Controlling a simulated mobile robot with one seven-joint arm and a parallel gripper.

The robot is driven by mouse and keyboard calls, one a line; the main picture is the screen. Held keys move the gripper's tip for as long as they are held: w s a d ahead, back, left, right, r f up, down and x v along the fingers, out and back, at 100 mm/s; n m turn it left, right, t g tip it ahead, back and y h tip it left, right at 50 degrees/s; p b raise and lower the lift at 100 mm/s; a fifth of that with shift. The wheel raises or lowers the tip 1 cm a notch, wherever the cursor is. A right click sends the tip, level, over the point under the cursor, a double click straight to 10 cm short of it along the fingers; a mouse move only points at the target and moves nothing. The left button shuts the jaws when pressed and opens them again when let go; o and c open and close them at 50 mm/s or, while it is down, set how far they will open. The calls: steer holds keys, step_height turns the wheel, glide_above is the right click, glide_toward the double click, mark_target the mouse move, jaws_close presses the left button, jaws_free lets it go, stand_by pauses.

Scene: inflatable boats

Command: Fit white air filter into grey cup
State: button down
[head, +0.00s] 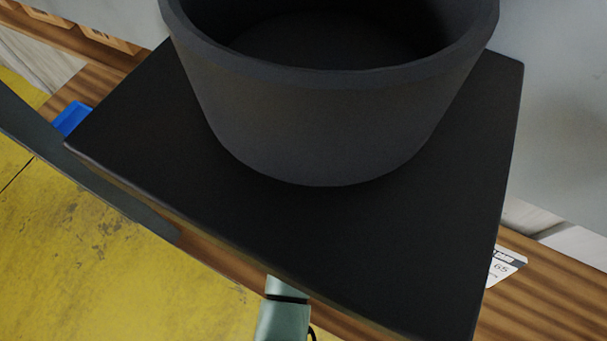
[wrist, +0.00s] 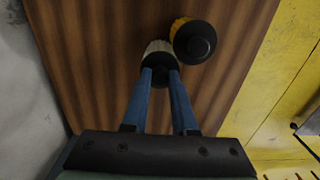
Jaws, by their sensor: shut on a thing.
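The white air filter (wrist: 157,47) shows in the wrist view, a pale ribbed piece with a black end toward me. My gripper (wrist: 161,73) is shut on it, with its two blue fingers on either side of the black end. The filter is over the brown wooden surface; I cannot tell whether it still touches the wood. A large dark form close to the head camera covers most of that view and hides my gripper and the filter there.
A yellow filter with a black end (wrist: 194,41) stands right beside the white one. The wooden surface (wrist: 105,35) is clear to the left. A yellow surface (wrist: 280,90) lies to the right. A blue object (head: 71,118) and a white label (head: 506,266) show in the head view.

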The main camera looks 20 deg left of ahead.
steer(key=shift+r, duration=0.1)
stand_by(0.6)
step_height(320, 180, up, 18)
steer(key=p, duration=0.6)
stand_by(0.4)
